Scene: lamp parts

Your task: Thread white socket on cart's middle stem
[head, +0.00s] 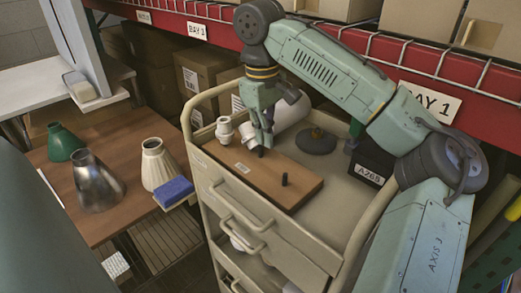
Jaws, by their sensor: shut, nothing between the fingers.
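My gripper (262,149) points down over the brown wooden board (230,166) on the cart's top. It is shut and empty. Two small white socket-like parts stand left of it: one (224,129) near the board's left end, the other (247,133) close beside the fingers. I cannot tell whether either sits on a stem. A short black stem (284,180) stands bare toward the board's right end. A dark tip shows right under my fingers; I cannot tell whether it is the middle stem or a fingertip.
The beige cart (252,218) has a raised rim. A white cylinder (290,113), dark round base (316,141) and black bin (370,165) stand behind the board. The left table (118,197) holds green, metal and cream shades and a blue block (173,191). Shelving borders the back.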

